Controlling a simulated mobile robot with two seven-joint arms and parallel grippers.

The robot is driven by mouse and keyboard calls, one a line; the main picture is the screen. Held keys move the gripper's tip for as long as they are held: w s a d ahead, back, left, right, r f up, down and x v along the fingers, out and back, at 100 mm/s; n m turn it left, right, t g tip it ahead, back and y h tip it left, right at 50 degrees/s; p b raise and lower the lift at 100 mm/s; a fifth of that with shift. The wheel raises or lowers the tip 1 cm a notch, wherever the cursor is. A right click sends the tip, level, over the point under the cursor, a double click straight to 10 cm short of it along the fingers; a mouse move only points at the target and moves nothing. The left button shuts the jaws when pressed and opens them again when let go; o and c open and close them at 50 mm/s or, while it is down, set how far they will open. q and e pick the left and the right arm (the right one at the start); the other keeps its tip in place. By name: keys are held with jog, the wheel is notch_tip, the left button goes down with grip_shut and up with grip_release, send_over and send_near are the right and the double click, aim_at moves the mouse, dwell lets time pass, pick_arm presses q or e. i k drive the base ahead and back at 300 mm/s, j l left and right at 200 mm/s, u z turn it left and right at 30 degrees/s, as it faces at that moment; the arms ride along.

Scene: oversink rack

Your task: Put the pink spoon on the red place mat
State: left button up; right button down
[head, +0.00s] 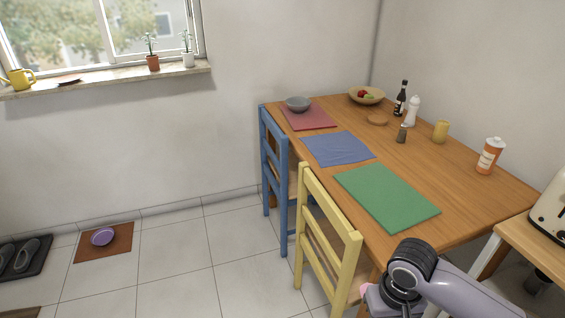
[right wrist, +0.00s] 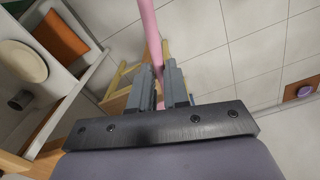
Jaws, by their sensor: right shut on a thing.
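The red place mat (head: 312,121) lies at the far left end of the wooden table, with a grey bowl (head: 298,103) on its far part. My right gripper (right wrist: 162,80) is shut on the pink spoon (right wrist: 149,28), whose long pink shaft runs up out of the right wrist view. In the head view only a small pink bit of the spoon (head: 365,289) shows beside my right wrist, low at the table's near side. The fingers are hidden there. The spoon is far from the red mat. My left gripper is out of view.
A blue mat (head: 337,149) and a green mat (head: 388,197) lie bare between my right arm and the red mat. A yellow chair (head: 327,235) and a blue chair (head: 277,165) stand along the left edge. Bottles, shakers and a fruit bowl (head: 367,95) line the back.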

aim_at(313, 124)
jog(key=i+j+u, duration=0.15)
jog(key=u, duration=0.15)
jog(key=i+j+u, duration=0.15)
jog(key=j+u, duration=0.15)
jog(key=i+j, duration=0.2)
jog(key=i, duration=0.2)
jog(key=i+j+u, duration=0.15)
jog(key=i, duration=0.2)
jog(key=i+z, duration=0.45)
jog(key=i+j+z, duration=0.2)
jog(key=i+z, duration=0.3)
jog(key=i+j+z, duration=0.25)
jog(key=z, duration=0.2)
